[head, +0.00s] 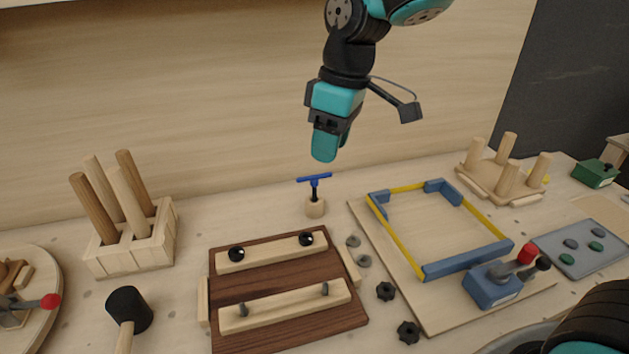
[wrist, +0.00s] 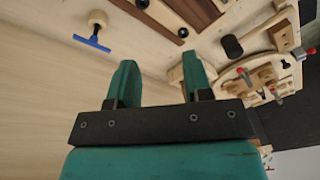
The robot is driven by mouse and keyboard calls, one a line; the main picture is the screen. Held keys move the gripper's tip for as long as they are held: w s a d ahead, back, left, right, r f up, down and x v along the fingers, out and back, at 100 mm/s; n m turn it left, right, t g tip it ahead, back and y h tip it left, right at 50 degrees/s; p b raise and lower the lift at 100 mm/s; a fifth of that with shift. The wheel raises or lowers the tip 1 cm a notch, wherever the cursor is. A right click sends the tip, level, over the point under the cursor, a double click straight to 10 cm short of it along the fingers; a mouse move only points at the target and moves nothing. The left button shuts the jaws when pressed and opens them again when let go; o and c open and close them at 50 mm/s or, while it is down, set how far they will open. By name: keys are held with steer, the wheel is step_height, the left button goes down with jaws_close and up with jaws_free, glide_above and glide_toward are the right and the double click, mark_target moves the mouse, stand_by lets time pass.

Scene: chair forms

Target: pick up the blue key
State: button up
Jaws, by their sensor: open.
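The blue key (head: 314,180) is a T-shaped tool with a blue crossbar on a dark shaft. It stands upright in a small round wooden holder (head: 315,208) at the back of the bench. My gripper (head: 326,148) is in the air above the key, near the back wall, with its teal fingers pointing down. In the wrist view the gripper (wrist: 158,82) is open with nothing between its fingers. There the blue key (wrist: 92,43) lies up and left of the fingers, with its wooden holder (wrist: 97,18) beyond it. The key and gripper are apart.
A dark board with wooden bars (head: 285,285) lies in front of the key. A rack of wooden pegs (head: 135,245) stands at left, a mallet (head: 128,310) below it. A blue-and-yellow frame (head: 440,225) with a clamp lies at right. Bench around the holder is clear.

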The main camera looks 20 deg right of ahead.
steer(key=w+d+f+n+h, duration=0.1)
steer(key=w+f+n, duration=0.1)
steer(key=w, duration=0.9)
steer(key=n+h+p, duration=0.1)
glide_above(314, 176)
step_height(314, 176, down, 4)
steer(key=r, duration=0.1)
step_height(314, 176, down, 12)
steer(key=p, duration=0.4)
steer(key=shift+w+f+p, duration=0.15)
steer(key=shift+f+p, duration=1.35)
steer(key=shift+f, duration=1.65)
jaws_close()
